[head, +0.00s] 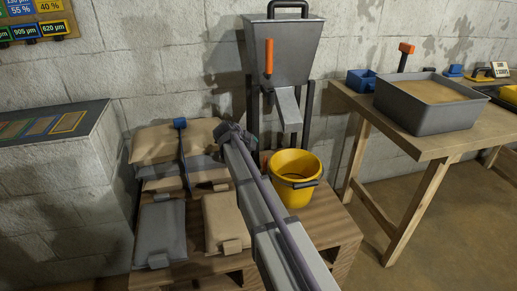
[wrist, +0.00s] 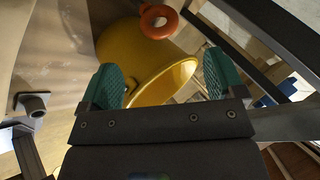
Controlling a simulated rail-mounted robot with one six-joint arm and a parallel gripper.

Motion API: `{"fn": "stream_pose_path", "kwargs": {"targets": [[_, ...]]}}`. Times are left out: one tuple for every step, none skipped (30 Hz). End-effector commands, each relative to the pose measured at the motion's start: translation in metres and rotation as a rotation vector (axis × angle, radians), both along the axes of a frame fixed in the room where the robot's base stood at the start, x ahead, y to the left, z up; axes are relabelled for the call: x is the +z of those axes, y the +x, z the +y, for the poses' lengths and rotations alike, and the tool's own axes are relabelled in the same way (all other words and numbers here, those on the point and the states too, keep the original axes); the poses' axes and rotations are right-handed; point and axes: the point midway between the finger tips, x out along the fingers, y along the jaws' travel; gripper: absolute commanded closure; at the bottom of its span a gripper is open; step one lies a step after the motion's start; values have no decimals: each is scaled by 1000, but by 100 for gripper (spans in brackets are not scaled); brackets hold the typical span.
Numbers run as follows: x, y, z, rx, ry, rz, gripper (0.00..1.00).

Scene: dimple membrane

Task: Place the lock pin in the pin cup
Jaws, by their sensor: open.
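My gripper (wrist: 164,82) is open in the wrist view, its green-padded fingers apart with nothing held between them. An orange ring (wrist: 158,20) shows beyond the fingers, in front of the yellow bucket; it may be part of the lock pin, but I cannot tell. In the head view my wrist is beside the hopper chute and mostly hides the gripper (head: 254,139). An orange handle (head: 268,57) stands upright on the hopper front. A small blue open container (head: 361,80) on the right table may be the pin cup; its inside is not clear.
The grey hopper (head: 284,42) stands above the yellow bucket (head: 294,177) on a wooden pallet (head: 331,232). Several bags, including a grey one (head: 160,232), lie left of my arm. A grey sand tray (head: 423,116) and an orange-topped tool (head: 406,49) are on the right table.

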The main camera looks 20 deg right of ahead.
Motion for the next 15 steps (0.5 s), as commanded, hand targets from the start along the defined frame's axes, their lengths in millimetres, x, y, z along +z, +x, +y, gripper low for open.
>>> {"fn": "stream_pose_path", "kwargs": {"targets": [[9, -2, 4, 1, 0, 1, 12], [10, -2, 5, 1, 0, 1, 12], [9, -3, 6, 1, 0, 1, 12], [9, -3, 7, 1, 0, 1, 12], [8, -3, 7, 1, 0, 2, 12], [6, -6, 8, 12, 1, 12, 12], [5, -10, 10, 32, 2, 30, 12], [4, -17, 13, 64, 5, 57, 12], [1, -31, 19, 129, 12, 112, 12], [-2, -44, 25, 196, 19, 169, 12], [-5, -61, 33, 280, 28, 233, 12], [-9, -85, 45, 418, 45, 330, 12], [-13, -105, 55, 538, 56, 406, 12], [-17, -127, 66, 672, 71, 483, 12], [-21, -155, 80, 862, 89, 579, 12]]}}
